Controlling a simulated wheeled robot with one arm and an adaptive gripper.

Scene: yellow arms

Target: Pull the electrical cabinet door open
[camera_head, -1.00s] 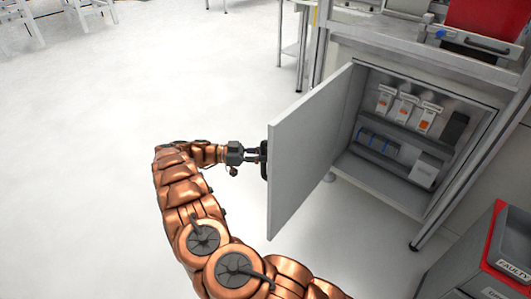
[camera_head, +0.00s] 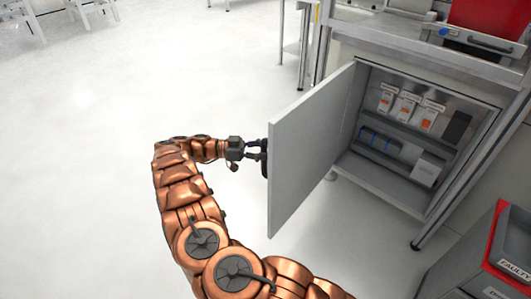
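The light grey electrical cabinet door (camera_head: 308,155) stands swung wide open, its outer face turned left. The open cabinet (camera_head: 385,190) shows its inside, with several white-and-orange breakers (camera_head: 406,106) on an upper rail and dark and grey modules (camera_head: 380,143) below. My gripper (camera_head: 258,150) is at the door's outer face, near its left edge, by the dark handle (camera_head: 264,166). The fingertips and the handle overlap as dark shapes. Whether the fingers touch or grip the handle is too small to tell.
A workbench top with a red bin (camera_head: 490,18) is above the cabinet. A dark container with a red rim and a "FAULTY" label (camera_head: 514,269) stands at the lower right. The floor (camera_head: 90,150) to the left is clear. White chairs (camera_head: 92,10) are far back.

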